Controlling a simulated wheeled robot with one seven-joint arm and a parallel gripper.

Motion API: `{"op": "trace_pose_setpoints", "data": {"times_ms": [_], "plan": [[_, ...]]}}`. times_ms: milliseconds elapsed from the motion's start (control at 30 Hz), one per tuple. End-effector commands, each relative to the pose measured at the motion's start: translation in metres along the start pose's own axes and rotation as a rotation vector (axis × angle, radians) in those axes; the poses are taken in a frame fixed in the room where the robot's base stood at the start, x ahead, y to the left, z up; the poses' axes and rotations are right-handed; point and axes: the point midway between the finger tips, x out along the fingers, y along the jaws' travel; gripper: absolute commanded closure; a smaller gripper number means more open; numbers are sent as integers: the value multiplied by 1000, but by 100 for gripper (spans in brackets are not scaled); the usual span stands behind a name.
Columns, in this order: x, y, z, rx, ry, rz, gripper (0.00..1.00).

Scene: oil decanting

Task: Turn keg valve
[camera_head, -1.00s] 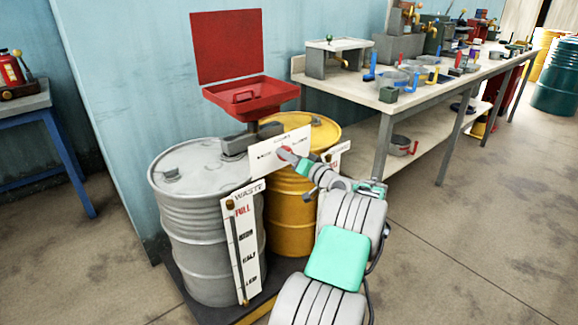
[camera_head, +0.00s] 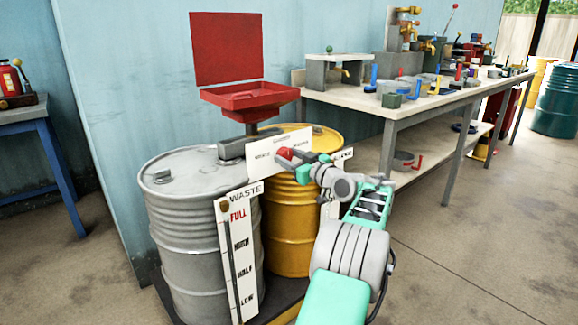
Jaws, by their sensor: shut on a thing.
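A grey steel drum (camera_head: 185,235) and a yellow drum (camera_head: 290,225) stand side by side. A white label plate (camera_head: 262,155) stands above and between them, its text too small to read. A red valve handle (camera_head: 284,153) shows at the plate's right part. My gripper (camera_head: 290,158) reaches it from the right and is shut on it; the fingers partly hide the handle. A white gauge board (camera_head: 237,255) marked WASTE, FULL, HIGH, HALF and LOW stands before the grey drum. A second gauge board by the yellow drum is mostly hidden by my arm.
A red funnel tray (camera_head: 248,100) with a raised red lid (camera_head: 227,48) stands above the drums. A long workbench (camera_head: 345,103) with taps and tools runs behind on the right. A blue table (camera_head: 25,115) is at left. The floor (camera_head: 460,240) at right is open.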

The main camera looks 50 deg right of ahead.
Motion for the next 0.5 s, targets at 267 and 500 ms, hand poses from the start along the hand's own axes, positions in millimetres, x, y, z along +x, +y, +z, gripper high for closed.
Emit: {"op": "trace_pose_setpoints", "data": {"times_ms": [267, 500], "plan": [[0, 0, 1, -44, -1, 0, 94], [0, 0, 1, -46, -1, 0, 94]]}}
